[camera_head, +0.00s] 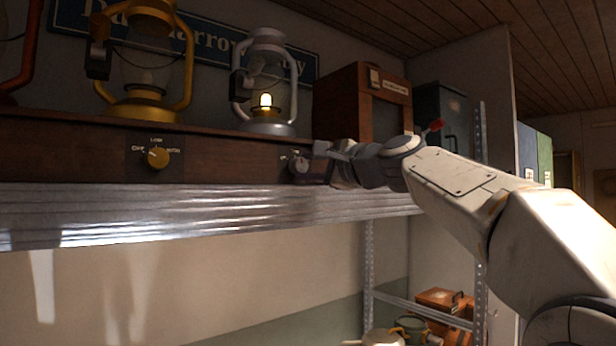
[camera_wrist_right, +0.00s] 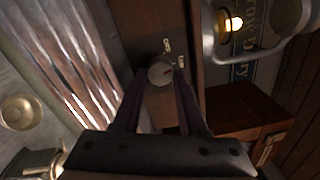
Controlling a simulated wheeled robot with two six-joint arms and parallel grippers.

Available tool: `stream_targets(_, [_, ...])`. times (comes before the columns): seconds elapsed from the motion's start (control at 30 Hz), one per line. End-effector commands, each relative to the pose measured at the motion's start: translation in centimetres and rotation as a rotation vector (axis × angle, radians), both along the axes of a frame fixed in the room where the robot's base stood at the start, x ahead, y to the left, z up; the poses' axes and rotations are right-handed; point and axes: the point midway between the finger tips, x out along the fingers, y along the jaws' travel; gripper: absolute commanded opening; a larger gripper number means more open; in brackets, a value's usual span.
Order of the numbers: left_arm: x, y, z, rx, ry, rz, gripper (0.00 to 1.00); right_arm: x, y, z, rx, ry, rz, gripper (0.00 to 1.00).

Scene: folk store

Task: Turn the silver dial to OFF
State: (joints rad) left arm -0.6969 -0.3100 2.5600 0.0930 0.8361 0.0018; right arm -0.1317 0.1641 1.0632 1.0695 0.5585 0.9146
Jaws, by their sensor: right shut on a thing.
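The silver dial (camera_wrist_right: 159,73) is a small round knob on the dark wooden front below the silver lantern (camera_head: 267,85), whose lamp glows. My right gripper (camera_wrist_right: 160,80) is shut on this dial, one finger on each side of it. Small light labels (camera_wrist_right: 167,45) stand beside the dial, but their words are too small to read. The dial carries a short mark whose direction I cannot tell surely. In the head view my right gripper (camera_head: 305,165) reaches in from the right and largely hides the dial. My left gripper is not in view.
A brass dial (camera_head: 157,158) with its own labels sits to the left, under a brass lantern (camera_head: 145,65). A wooden box (camera_head: 345,100) stands right of the silver lantern. A corrugated metal edge (camera_head: 200,215) runs below the wooden front. A metal rack (camera_head: 368,270) stands lower right.

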Motion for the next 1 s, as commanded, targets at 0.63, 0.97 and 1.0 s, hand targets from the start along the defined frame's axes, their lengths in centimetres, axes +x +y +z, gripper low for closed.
stream_targets(0.63, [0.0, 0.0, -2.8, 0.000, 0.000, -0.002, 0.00, 0.0, 0.0, -0.2, -0.470, -0.336, 0.005, 0.00])
stream_targets(0.97, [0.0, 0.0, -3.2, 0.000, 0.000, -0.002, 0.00, 0.0, 0.1, -0.1, -0.604, -0.432, 0.007, 0.00])
stream_targets(1.0, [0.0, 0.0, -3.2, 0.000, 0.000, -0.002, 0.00, 0.0, 0.1, -0.1, -0.612, -0.438, 0.008, 0.00])
